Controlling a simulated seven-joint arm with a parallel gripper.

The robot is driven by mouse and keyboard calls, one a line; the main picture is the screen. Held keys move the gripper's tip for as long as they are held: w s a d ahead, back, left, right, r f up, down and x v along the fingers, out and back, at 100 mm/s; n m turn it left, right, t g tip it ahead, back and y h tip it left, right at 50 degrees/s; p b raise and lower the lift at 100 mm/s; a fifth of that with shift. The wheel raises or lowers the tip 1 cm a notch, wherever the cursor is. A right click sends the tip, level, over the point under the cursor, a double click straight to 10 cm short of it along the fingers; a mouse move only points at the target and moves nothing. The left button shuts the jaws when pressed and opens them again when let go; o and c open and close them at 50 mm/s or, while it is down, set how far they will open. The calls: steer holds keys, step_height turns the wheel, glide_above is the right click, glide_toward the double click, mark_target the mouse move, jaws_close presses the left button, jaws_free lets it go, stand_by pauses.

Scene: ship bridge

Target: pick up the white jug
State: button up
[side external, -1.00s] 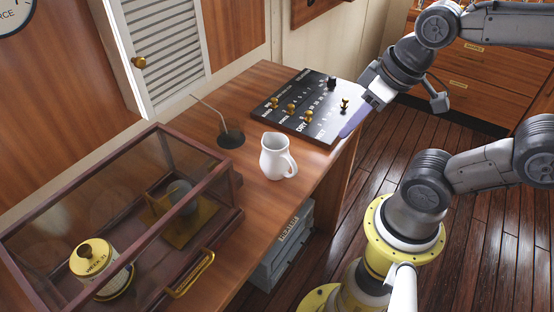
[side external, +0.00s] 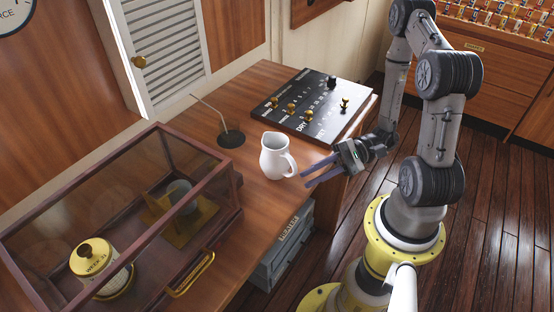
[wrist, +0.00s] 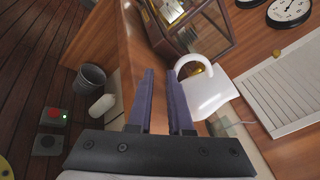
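The white jug (side external: 274,158) stands upright on the wooden desk, its handle on the side facing my gripper. In the wrist view the jug (wrist: 209,97) is just right of the fingers, with its curved handle above. My gripper (side external: 303,179) is beside the jug, at the desk's right edge, with its two purple fingers pointing toward the handle side. The fingers are apart with nothing between them; they also show parallel in the wrist view (wrist: 161,72). The fingertips are close to the handle; whether they touch it I cannot tell.
A glass display case (side external: 120,215) stands left of the jug. A thin-stemmed microphone (side external: 231,138) is behind it. A black control panel (side external: 310,105) with brass knobs lies at the desk's back right. A grey box (side external: 284,250) sits below the desk.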

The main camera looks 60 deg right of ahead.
mark_target(289, 175)
steer(key=m, duration=0.1)
steer(key=w+m+t, duration=0.1)
steer(key=shift+w+d+r+m+t, duration=0.2)
steer(key=shift+r+m+t, duration=0.1)
steer(key=shift+r, duration=0.1)
steer(key=shift+w+a, duration=0.15)
steer(key=shift+x, duration=3.55)
jaws_close()
